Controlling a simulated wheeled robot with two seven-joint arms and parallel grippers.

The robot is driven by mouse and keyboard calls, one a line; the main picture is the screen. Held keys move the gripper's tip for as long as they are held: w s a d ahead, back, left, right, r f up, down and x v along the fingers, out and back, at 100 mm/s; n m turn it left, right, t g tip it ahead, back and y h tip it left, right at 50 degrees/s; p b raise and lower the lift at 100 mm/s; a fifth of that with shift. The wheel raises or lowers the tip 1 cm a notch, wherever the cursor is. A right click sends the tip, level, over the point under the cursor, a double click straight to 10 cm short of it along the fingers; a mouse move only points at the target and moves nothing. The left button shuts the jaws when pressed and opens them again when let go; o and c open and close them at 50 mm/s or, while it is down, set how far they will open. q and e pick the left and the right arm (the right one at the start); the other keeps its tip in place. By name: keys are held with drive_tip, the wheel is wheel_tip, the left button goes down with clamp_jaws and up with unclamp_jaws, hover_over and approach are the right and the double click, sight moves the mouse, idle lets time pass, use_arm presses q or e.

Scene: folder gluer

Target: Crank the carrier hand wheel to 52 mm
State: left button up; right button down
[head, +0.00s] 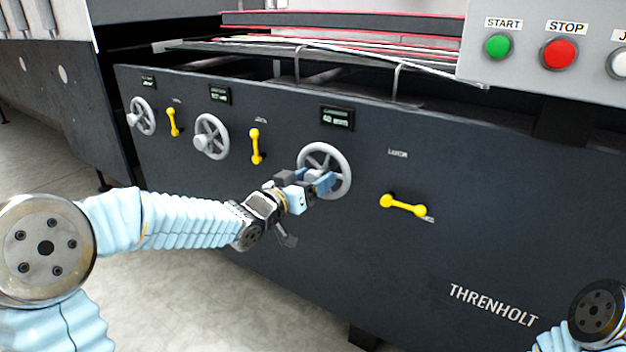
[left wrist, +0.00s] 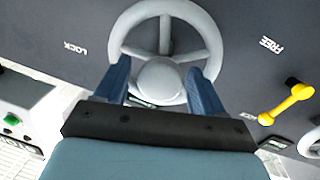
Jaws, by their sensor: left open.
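The rightmost of three grey spoked hand wheels (head: 341,158) is on the dark machine panel. Its small display (head: 337,118) appears to read 40 mm. My left gripper (head: 318,182) is at this wheel's lower left side. In the left wrist view, the open blue fingers (left wrist: 160,80) lie either side of the round hub (left wrist: 160,82), overlapping the wheel (left wrist: 165,20). I cannot tell whether they touch it. A yellow lever (head: 403,206) right of the wheel lies nearly level. My right gripper is out of view.
Two more hand wheels (head: 211,137) (head: 142,116) and two upright yellow levers (head: 256,146) (head: 173,122) are to the left. A button box with START (head: 498,46) and STOP (head: 560,53) juts out at upper right. Floor (head: 200,300) is clear below my left arm.

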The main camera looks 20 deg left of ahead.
use_arm(q)
drive_tip(key=shift+w, duration=0.1)
clamp_jaws()
idle(0.4)
drive_tip(key=shift+d, duration=0.1)
